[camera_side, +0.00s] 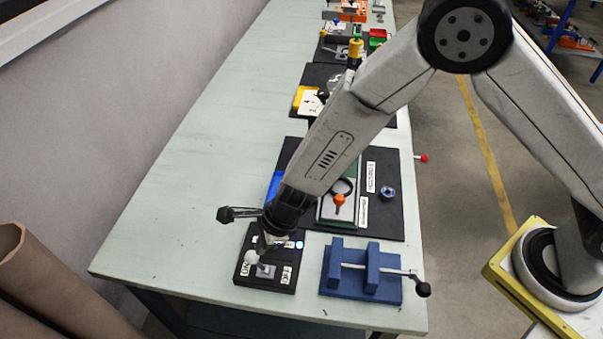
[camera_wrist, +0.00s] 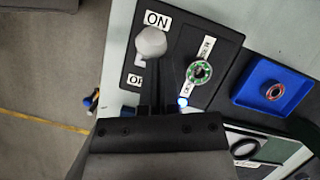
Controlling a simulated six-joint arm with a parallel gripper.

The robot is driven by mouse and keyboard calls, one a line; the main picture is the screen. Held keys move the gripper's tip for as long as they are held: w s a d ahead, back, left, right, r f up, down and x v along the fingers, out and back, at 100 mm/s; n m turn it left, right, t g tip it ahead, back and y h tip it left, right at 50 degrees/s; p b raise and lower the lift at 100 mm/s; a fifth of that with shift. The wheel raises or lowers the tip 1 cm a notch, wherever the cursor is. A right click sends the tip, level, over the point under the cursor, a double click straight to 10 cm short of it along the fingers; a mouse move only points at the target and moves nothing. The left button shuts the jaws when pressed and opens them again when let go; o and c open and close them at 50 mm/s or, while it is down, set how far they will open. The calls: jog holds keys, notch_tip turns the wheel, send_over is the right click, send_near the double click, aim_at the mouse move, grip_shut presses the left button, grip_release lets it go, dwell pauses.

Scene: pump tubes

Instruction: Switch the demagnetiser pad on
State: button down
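The demagnetiser pad (camera_side: 283,284) is a dark box at the near end of the bench, also in the wrist view (camera_wrist: 222,40). Its white-knobbed lever (camera_wrist: 150,42) leans toward the ON label (camera_wrist: 157,20); the knob also shows in the side view (camera_side: 250,258). The OFF label (camera_wrist: 135,80) is partly hidden. A small lamp (camera_wrist: 183,101) glows blue-white; it also shows in the side view (camera_side: 299,244). My gripper (camera_wrist: 160,70) has its dark fingers close together, seemingly shut, right by the knob. I cannot tell whether they touch it. A green ring part (camera_wrist: 199,72) sits on the pad.
A blue vise-like fixture (camera_side: 361,272) with a bar handle stands right of the pad. A blue tray (camera_wrist: 252,89) holding a copper-coloured ring lies beside the pad. A dark board (camera_side: 386,215) with a green fixture is behind. The bench's left side (camera_side: 190,200) is clear.

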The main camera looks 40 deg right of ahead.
notch_tip(320, 180, up, 11)
jog(key=w+d, duration=0.1)
jog(key=d, duration=0.1)
jog(key=shift+d, duration=0.35)
dwell(1.2)
jog(key=shift+w, duration=0.1)
jog(key=s+d+r+n+h, duration=0.1)
jog(key=s+d+n, duration=0.3)
jog(key=d+n, duration=0.3)
jog(key=s+d+r+n+h, duration=0.1)
jog(key=s+d+n, duration=0.2)
jog(key=d+n, duration=0.4)
jog(key=s+d+r+n+h, duration=0.2)
jog(key=s+d+n, duration=0.2)
jog(key=d+n, duration=0.4)
jog(key=shift+s+d, duration=0.3)
jog(key=shift+d, duration=2.5)
